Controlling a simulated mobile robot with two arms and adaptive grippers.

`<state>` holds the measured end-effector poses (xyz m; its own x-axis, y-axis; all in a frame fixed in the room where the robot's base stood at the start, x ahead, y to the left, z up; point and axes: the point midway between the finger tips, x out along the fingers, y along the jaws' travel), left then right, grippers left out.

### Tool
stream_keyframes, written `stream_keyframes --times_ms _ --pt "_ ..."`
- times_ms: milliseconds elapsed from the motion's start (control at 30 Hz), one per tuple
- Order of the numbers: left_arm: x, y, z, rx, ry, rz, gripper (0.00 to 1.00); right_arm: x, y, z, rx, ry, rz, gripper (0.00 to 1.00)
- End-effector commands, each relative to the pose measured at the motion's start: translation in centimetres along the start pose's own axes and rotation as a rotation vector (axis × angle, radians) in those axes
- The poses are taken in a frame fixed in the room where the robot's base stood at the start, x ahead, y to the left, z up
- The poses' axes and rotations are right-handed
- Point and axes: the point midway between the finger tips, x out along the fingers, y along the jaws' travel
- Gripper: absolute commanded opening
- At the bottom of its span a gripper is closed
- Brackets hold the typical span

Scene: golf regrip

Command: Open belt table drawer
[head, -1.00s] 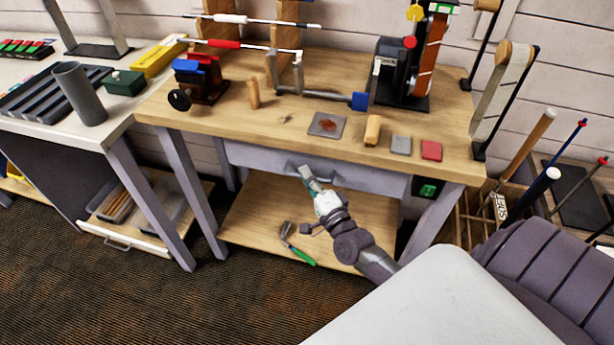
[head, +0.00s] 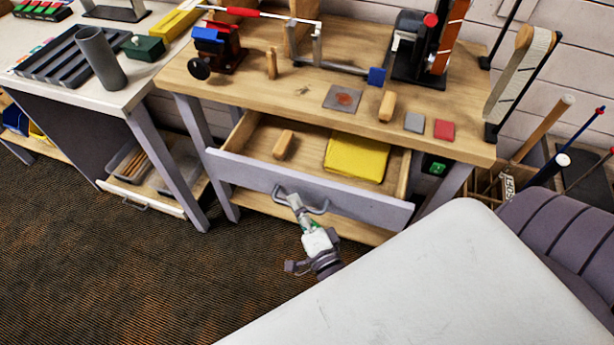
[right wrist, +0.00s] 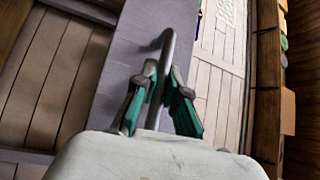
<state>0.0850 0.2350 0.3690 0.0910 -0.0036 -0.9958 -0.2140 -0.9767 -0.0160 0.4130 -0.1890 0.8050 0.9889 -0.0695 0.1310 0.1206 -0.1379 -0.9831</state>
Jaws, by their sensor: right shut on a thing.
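The belt table drawer (head: 365,205) stands pulled out from under the wooden belt table (head: 310,92) in the head view. Its grey front carries a curved bar handle (head: 318,211). Inside lie a yellow cloth (head: 357,157) at the right and a wooden block (head: 284,145) at the left. In the right wrist view the green-padded fingers (right wrist: 158,95) sit on both sides of the handle bar (right wrist: 163,75). My left gripper is not in view.
The tabletop holds a belt sander (head: 425,50), a red and blue vise (head: 215,45) and several small blocks. A white bench (head: 125,90) stands at the left. Golf clubs stand in a crate at the right. Dark carpet (head: 150,270) in front is free.

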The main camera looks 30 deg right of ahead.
Motion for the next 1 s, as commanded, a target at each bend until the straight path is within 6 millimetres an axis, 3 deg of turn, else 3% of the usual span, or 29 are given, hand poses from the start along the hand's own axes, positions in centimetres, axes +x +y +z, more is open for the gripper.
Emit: stream_keyframes --times_ms 200,400,900,933,1000 --pt "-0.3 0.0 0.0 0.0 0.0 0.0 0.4 -2.9 -0.7 2.9 0.0 -0.002 0.003 0.0" --pt "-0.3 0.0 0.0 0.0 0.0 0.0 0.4 -4.2 -1.0 4.2 0.001 -0.001 0.002 0.0" --pt "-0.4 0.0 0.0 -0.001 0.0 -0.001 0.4 -4.7 -1.1 4.6 -0.001 -0.001 0.002 0.0" --pt "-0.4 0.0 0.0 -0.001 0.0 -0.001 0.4 -4.7 -1.1 4.6 -0.001 -0.001 0.002 0.14" --pt "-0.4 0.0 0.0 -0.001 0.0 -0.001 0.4 -4.7 -1.1 4.6 -0.001 -0.001 0.002 0.26"
